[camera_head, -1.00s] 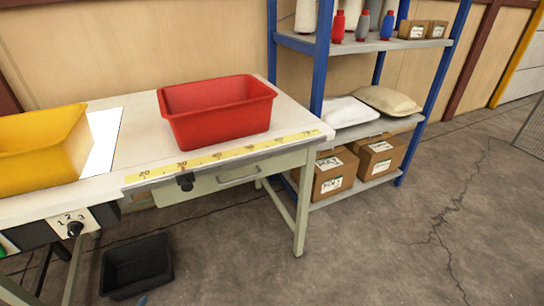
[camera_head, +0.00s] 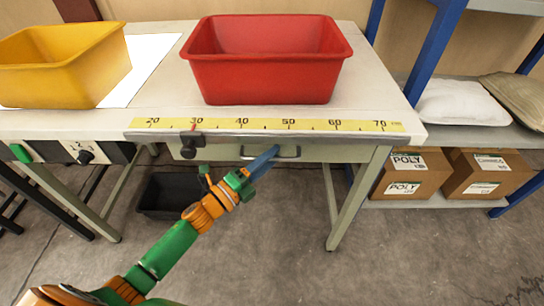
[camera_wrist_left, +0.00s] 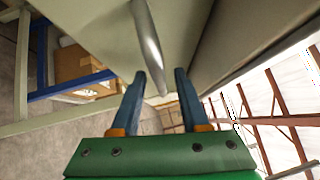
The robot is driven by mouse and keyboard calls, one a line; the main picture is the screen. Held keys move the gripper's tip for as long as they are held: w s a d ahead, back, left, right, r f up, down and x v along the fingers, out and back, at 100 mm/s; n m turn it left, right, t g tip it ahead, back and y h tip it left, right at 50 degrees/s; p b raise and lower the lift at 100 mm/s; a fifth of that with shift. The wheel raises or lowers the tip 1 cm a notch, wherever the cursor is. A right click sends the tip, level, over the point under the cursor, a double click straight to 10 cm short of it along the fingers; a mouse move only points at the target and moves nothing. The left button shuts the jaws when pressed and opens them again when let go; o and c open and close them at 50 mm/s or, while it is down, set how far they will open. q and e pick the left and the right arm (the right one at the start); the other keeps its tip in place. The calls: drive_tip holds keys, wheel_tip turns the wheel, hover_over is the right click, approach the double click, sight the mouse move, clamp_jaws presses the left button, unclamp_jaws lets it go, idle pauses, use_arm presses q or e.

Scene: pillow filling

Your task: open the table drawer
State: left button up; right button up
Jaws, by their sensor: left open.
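The table drawer (camera_head: 224,153) is a pale green-grey front under the worktop, and it looks shut. In the left wrist view, the handle (camera_wrist_left: 148,40) runs down toward the gap between the two fingers (camera_wrist_left: 160,88). The fingers are apart, one on either side of the handle's lower end. I cannot tell whether they touch it. My right gripper is not in view.
A red bin (camera_head: 265,75) and a yellow bin (camera_head: 75,70) stand on the worktop behind a yellow ruler strip (camera_head: 340,125). A black clamp (camera_head: 192,141) sits left of the handle. A black bin (camera_head: 165,200) is on the floor. A shelf with boxes (camera_head: 412,172) stands right.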

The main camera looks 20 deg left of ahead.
use_arm(q)
clamp_jaws()
drive_tip(key=shift+r, duration=0.1)
idle(1.3)
